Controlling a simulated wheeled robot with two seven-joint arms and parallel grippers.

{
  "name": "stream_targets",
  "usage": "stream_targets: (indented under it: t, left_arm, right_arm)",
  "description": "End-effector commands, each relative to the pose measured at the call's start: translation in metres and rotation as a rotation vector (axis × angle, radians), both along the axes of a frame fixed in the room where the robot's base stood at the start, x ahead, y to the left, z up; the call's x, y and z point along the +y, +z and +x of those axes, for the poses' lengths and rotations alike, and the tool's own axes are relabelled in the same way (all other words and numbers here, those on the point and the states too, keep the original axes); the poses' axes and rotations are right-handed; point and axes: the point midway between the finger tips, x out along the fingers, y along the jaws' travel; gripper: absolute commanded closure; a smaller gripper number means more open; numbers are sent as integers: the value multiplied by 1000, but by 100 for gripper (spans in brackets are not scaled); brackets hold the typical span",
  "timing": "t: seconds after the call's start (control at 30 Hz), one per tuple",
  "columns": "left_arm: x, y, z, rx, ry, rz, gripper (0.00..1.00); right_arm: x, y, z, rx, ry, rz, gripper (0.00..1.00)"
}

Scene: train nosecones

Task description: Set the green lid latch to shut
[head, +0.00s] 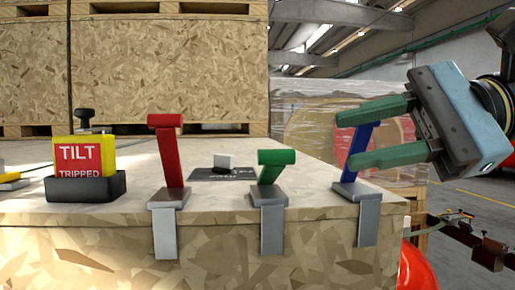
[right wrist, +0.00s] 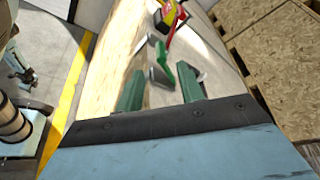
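The green lid latch (head: 277,157) stands on a grey bracket at the crate's front edge, between the red latch and the blue latch. Its handle is raised off the lid and sits lower in the picture than the other two. My right gripper (head: 377,130) is open, to the right of the green latch, with its green fingers pointing left. The blue latch (head: 358,148) shows between the fingers; I cannot tell whether they touch it. In the right wrist view the green latch (right wrist: 163,52) lies ahead of the open fingers (right wrist: 161,88). My left gripper is not in view.
The red latch (head: 167,150) stands raised on the left. A yellow and red tilt indicator (head: 82,160) reading TRIPPED sits farther left. Stacked crates (head: 165,70) stand behind.

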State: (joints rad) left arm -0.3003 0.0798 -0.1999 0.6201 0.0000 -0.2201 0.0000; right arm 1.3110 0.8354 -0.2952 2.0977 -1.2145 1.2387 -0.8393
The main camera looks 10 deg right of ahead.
Motion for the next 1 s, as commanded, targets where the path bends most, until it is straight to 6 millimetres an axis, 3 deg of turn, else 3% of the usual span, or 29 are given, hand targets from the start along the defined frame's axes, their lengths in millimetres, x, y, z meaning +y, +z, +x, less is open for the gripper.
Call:
stream_targets:
  t: [0.5, 0.7, 1.0]
  left_arm:
    - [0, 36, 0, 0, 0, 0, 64]
    - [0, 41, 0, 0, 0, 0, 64]
    - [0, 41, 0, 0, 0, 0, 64]
  right_arm:
    - [93, -21, 29, 2, 4, -1, 62]
    - [110, -27, 36, 2, 1, -2, 62]
    - [113, -29, 37, 1, 0, -1, 62]
